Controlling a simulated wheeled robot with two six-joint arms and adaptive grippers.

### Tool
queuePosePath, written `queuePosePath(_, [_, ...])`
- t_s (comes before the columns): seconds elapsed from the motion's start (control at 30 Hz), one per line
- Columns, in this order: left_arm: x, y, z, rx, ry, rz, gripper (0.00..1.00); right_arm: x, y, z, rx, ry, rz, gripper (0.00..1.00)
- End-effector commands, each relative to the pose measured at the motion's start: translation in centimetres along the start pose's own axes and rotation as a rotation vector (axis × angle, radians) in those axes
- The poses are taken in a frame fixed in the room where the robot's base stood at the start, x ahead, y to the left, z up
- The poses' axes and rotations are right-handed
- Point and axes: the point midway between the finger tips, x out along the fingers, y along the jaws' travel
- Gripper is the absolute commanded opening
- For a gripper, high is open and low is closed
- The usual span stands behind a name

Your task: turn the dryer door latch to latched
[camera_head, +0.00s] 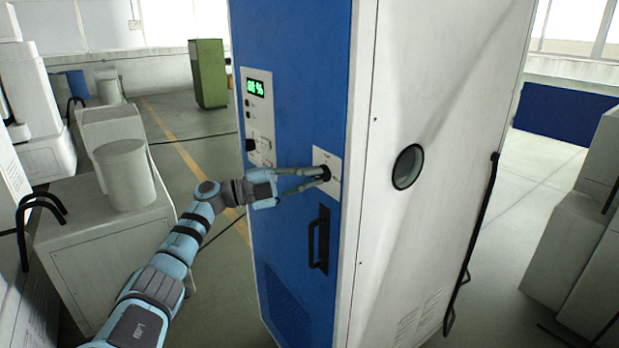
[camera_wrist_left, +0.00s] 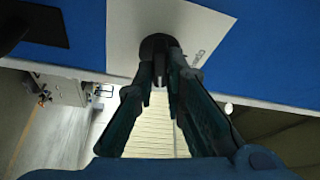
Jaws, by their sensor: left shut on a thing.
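The dryer (camera_head: 295,60) is a tall cabinet with a blue front and a white side. Its door latch (camera_head: 326,172) is a small dark knob on a white plate (camera_head: 333,158), above the black door handle (camera_head: 318,240). My left gripper (camera_head: 322,174) reaches in from the left and is shut on the latch. In the left wrist view the dark round latch (camera_wrist_left: 157,45) sits between the fingertips (camera_wrist_left: 160,68), against the white plate. The fingers cover part of the latch, and I cannot read which way it is turned. My right gripper is out of view.
A control panel with a green display (camera_head: 256,87) is left of the latch. A round port (camera_head: 408,166) is on the white side. Grey machines (camera_head: 110,235) stand at the left, and a green cabinet (camera_head: 208,72) stands at the back. Floor shows between them.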

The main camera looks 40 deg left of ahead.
Motion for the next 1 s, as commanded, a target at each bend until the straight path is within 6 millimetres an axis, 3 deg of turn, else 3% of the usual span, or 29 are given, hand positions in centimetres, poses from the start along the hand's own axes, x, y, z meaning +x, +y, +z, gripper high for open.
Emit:
queuePosePath(0.43, [-0.01, -0.12, 0.0, 0.242, -0.001, 0.101, 0.0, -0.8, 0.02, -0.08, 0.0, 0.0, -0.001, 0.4])
queuePosePath(1.0, [-0.01, -0.03, 0.0, 0.284, -0.001, 0.118, 0.0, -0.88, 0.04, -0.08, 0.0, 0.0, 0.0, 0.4])
